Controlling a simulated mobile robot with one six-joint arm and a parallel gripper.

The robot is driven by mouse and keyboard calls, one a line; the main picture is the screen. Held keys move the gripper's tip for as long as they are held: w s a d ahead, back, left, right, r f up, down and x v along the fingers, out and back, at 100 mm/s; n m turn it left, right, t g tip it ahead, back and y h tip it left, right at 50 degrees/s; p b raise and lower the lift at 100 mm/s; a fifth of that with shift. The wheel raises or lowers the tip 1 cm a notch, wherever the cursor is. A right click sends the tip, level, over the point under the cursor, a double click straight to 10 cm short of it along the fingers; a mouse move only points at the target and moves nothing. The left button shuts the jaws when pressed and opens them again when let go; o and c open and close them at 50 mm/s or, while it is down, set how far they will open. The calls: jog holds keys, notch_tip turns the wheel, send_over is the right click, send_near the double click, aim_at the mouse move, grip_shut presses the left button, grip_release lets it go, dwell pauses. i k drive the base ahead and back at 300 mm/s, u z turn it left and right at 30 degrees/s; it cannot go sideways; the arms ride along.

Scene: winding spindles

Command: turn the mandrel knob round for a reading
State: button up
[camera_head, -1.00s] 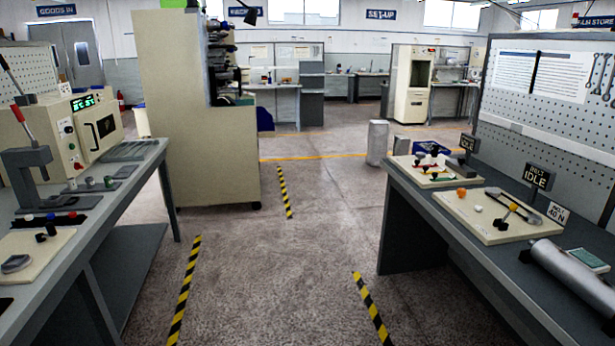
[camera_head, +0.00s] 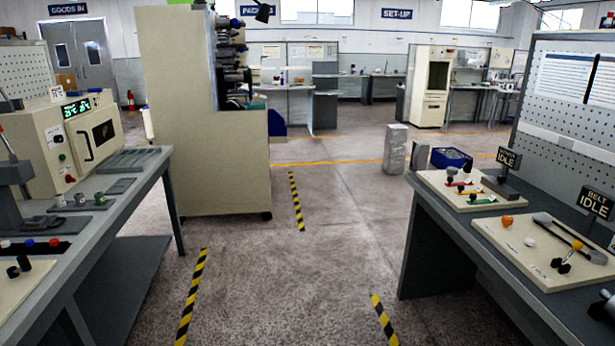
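My gripper is not in view. I cannot tell for certain which part is the mandrel knob. On the right bench, a far cream board (camera_head: 440,190) carries small red, green and dark fittings, with a sign (camera_head: 508,158) reading IDLE under a blurred word. A nearer cream board (camera_head: 520,257) has an orange knob (camera_head: 507,221), a white knob (camera_head: 529,242), a dark bar and black and yellow fittings. Its sign (camera_head: 594,203) reads BELT IDLE. On the left bench, a cream board (camera_head: 15,290) with a black knob is cut off by the picture edge.
The left bench (camera_head: 150,180) bears a cream oven-like box (camera_head: 40,150). A tall cream cabinet (camera_head: 180,110) stands beyond it. The striped floor (camera_head: 290,300) between the benches is clear.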

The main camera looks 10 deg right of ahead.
aim_at(452, 170)
jog(key=i, duration=2.25)
jog(key=z, duration=0.4)
jog(key=i, duration=1.5)
jog(key=z, duration=0.2)
